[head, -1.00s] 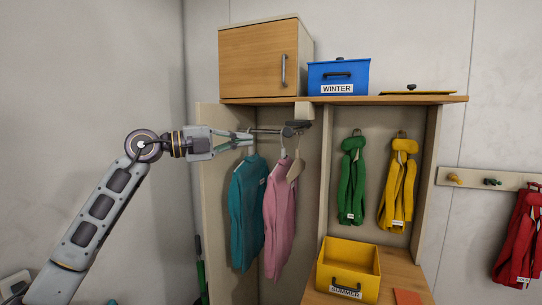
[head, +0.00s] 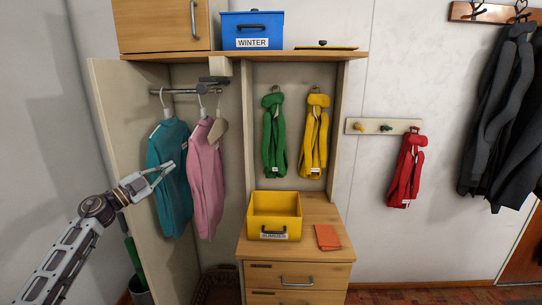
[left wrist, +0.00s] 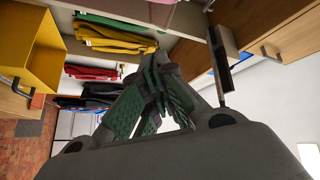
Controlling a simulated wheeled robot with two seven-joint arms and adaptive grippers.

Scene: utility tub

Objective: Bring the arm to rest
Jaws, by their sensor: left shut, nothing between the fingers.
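My left gripper (head: 165,172) is shut and empty. In the head view it is in front of the teal garment, its fingers over that garment's right part; I cannot tell whether they touch. In the left wrist view its fingers (left wrist: 155,95) come together in the middle. The teal garment (head: 167,200) and a pink garment (head: 206,185) hang on hangers from the rail (head: 180,91). My right gripper is not in view.
A yellow SUMMER box (head: 273,232) and an orange item (head: 327,236) are on the wooden drawer unit (head: 300,270). Green (head: 274,140) and yellow (head: 314,140) scarves hang behind. A blue WINTER box (head: 252,28) is on the shelf. Open space lies left of the wardrobe.

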